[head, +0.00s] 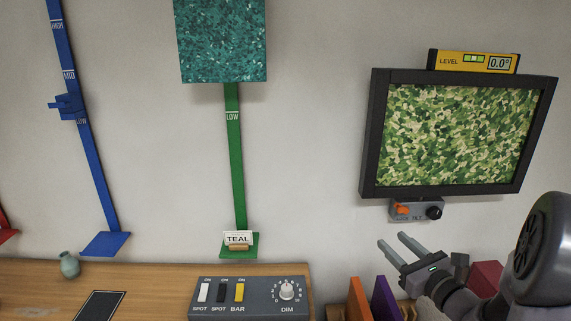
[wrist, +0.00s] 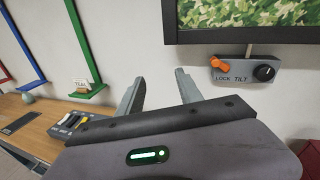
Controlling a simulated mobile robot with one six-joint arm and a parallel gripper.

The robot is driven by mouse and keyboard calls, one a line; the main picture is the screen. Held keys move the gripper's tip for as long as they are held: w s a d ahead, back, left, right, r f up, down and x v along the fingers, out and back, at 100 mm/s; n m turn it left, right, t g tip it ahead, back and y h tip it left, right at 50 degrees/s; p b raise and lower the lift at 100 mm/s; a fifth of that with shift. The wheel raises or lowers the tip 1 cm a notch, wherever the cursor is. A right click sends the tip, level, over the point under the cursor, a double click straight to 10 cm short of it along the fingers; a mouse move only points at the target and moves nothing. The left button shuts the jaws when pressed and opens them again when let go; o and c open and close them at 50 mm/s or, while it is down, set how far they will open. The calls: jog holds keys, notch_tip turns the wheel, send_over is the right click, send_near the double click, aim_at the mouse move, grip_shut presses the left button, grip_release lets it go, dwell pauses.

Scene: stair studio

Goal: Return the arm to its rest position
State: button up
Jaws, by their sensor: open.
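My gripper (head: 398,247) is at the lower right in the head view, in front of the wall and below the framed camouflage picture (head: 455,135). Its two fingers are apart with nothing between them. In the wrist view my gripper (wrist: 160,92) is also open and empty, with the wall behind it. The lock and tilt box (head: 416,210), with an orange lever and a black knob, is just above the fingers in the head view. It shows right of the fingers in the wrist view (wrist: 243,70).
A wooden desk (head: 160,285) at lower left bears a switch panel (head: 250,297) and a small vase (head: 68,264). A green rail (head: 235,160) with a TEAL card (head: 238,238) and a blue rail (head: 90,160) are on the wall. A yellow level (head: 473,61) tops the frame. Upright coloured items (head: 384,299) stand below my gripper.

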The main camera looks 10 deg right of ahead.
jog(key=s+a+r+n+g+y, duration=0.1)
jog(key=s+a+n+g+y, duration=0.3)
jog(key=a, duration=0.5)
jog(key=s+a+r+n+g+y, duration=0.1)
jog(key=s+a+r+n+g, duration=0.1)
jog(key=a+n, duration=0.55)
jog(key=s+a+r+n+g+y, duration=0.1)
jog(key=s+a+n+g+y, duration=0.2)
jog(key=a, duration=0.8)
jog(key=s+a+f+n+g+h, duration=0.1)
jog(key=s+a+n+g+h, duration=0.1)
jog(key=s+n, duration=0.35)
jog(key=s+a+f+n+g+h, duration=0.2)
jog(key=s+n, duration=0.2)
jog(key=s, duration=0.2)
jog(key=s+d+n+h, duration=0.2)
jog(key=s+d+r+n+t+h, duration=0.1)
jog(key=s+d+n, duration=0.1)
jog(key=n, duration=0.1)
jog(key=shift+r+h, duration=0.2)
jog(key=shift+h, duration=0.2)
